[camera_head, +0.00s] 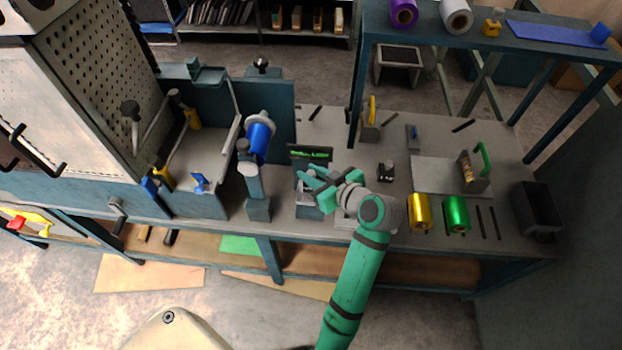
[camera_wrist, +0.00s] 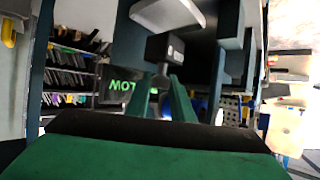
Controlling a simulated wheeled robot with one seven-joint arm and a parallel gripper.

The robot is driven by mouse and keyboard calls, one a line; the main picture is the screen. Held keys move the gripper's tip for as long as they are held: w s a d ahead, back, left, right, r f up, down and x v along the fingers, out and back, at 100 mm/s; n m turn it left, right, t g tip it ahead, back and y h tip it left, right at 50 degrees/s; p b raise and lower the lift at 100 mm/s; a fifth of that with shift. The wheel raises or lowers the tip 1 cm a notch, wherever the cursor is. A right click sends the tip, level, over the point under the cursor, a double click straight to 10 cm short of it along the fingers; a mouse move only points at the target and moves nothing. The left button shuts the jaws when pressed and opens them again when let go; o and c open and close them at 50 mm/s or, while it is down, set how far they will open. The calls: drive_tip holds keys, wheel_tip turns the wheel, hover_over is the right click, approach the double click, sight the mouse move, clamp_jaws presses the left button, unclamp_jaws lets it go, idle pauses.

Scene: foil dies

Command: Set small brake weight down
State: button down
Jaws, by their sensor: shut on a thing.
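My gripper (camera_head: 308,177) reaches left over the bench, close in front of a black sign (camera_head: 311,153) with green lettering that seems to read "SMALL LOW". In the wrist view the two green fingers (camera_wrist: 166,88) are close together and shut on the small brake weight (camera_wrist: 165,47), a dark block with a small pale label. The weight sits at the fingertips. In the head view the fingers largely hide it, and I cannot tell whether it touches the surface below. The sign also shows upside down in the wrist view (camera_wrist: 125,95).
A blue roll (camera_head: 259,137) on a post stands left of my gripper. A small dark block (camera_head: 387,171) stands to the right. Gold (camera_head: 419,211) and green (camera_head: 456,213) foil rolls lie near the front edge. A raised shelf (camera_head: 480,36) overhangs the back right.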

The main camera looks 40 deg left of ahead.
drive_tip(key=shift+w+a+f, duration=0.1)
drive_tip(key=shift+a+f, duration=0.05)
drive_tip(key=shift+f, duration=1.5)
drive_tip(key=shift+f, duration=0.1)
drive_tip(key=c, duration=1.5)
unclamp_jaws()
drive_tip(key=shift+c, duration=0.2)
drive_tip(key=shift+d+r, duration=0.2)
drive_tip(key=shift+d, duration=0.05)
drive_tip(key=v, duration=1.1)
drive_tip(key=shift+s+d, duration=0.2)
drive_tip(key=shift+d, duration=0.05)
